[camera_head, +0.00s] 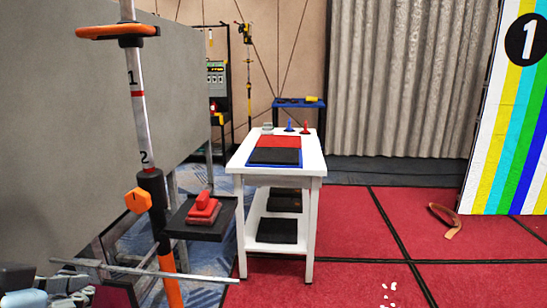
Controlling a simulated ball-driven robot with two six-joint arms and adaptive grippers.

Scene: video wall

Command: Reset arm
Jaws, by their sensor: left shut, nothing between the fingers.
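My left gripper (38,287) shows in the bottom left corner of the head view, partly cut off by the picture edge. It is shut and holds nothing. It is low in front of the grey wall panel (65,130) and to the left of the orange-and-white pole (140,110). My right gripper is not in view.
A small black shelf (225,222) with a red tool (204,209) juts from the pole. A white table (235,162) with red and black pads stands beyond. Red floor (350,235) lies right, with a brown curved strip (446,220) and white bits (388,291).

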